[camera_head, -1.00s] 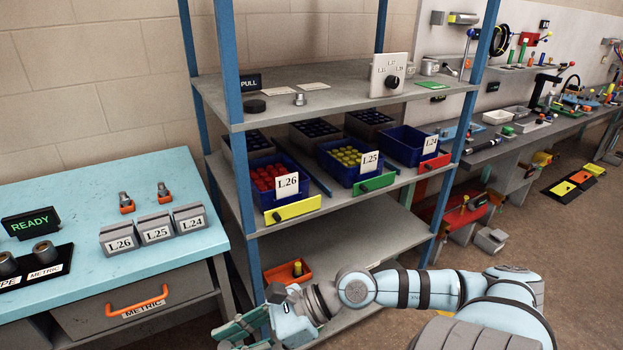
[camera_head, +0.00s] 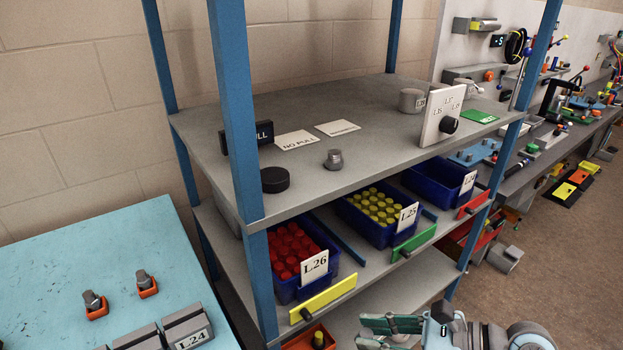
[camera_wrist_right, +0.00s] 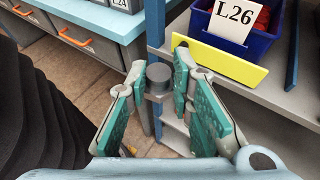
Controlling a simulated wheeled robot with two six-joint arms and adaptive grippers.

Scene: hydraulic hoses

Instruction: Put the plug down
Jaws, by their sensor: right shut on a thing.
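My right gripper (camera_head: 388,326) is in front of the shelf's lower part in the head view. In the right wrist view its green-padded fingers (camera_wrist_right: 159,90) are closed around a short dark grey cylindrical plug (camera_wrist_right: 158,80), held clear in front of the shelf. The plug is not clearly seen in the head view. A grey metal fitting (camera_head: 334,160) stands upright on the top shelf (camera_head: 370,115), near a black disc (camera_head: 275,180). My left gripper is not in view.
On the middle shelf are blue bins of red caps (camera_head: 290,250) and yellow caps (camera_head: 375,207). A yellow strip (camera_head: 325,298) fronts the L26 bin. A blue post (camera_head: 237,130) stands left. Two fittings in orange holders (camera_head: 147,284) stand on the turquoise bench. The top shelf's middle is largely free.

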